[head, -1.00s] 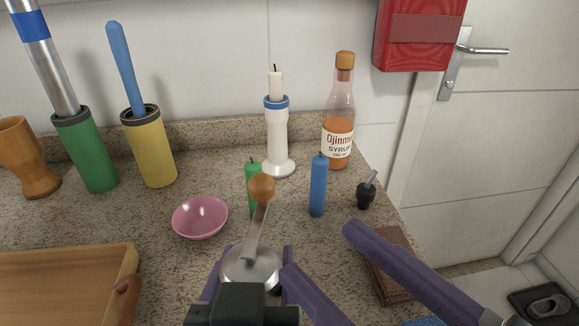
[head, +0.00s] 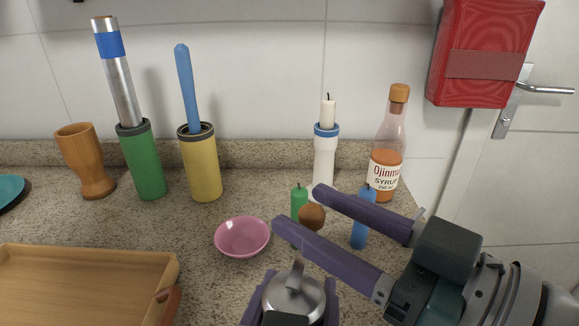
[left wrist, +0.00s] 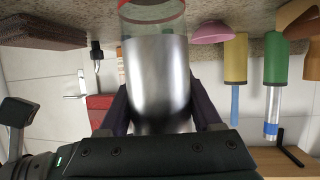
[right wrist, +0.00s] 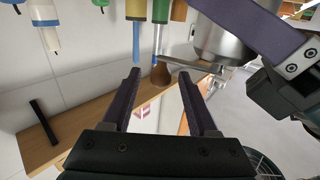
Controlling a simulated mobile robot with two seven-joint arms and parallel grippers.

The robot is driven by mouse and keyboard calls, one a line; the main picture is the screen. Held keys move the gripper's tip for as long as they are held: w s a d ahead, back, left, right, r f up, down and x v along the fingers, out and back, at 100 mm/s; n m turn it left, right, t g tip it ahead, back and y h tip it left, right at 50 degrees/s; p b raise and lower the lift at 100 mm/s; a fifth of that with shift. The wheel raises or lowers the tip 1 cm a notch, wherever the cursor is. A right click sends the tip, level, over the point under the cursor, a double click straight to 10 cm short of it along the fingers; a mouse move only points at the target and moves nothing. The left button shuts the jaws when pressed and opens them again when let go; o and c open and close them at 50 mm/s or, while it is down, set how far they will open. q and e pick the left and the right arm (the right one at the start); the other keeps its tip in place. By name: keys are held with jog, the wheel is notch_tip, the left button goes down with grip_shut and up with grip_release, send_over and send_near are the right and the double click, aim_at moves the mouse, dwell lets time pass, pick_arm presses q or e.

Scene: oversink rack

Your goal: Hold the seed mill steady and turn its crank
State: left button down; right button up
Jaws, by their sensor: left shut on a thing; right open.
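The seed mill (head: 293,298) is a steel cylinder with a domed top, a crank arm (head: 296,270) and a brown ball knob (head: 312,217). In the left wrist view its steel body (left wrist: 158,75) stands between the fingers of my left gripper (left wrist: 162,92), which is shut on it. A clear section with a red ring shows at one end. My right gripper (head: 297,206) is open, its fingers on either side of the knob in the head view. In the right wrist view the knob (right wrist: 160,76) shows between the fingertips; I cannot tell if they touch it.
A pink bowl (head: 242,237) sits left of the mill. A green candle (head: 299,200) and a blue candle (head: 359,232) stand close behind the right fingers. A white candle holder (head: 324,160) and syrup bottle (head: 388,160) stand further back. A wooden tray (head: 90,255) lies at left.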

aim_at(303, 208)
jog(key=x, duration=0.4)
jog(key=shift+w+a, duration=0.1)
grip_shut()
dwell(0.4)
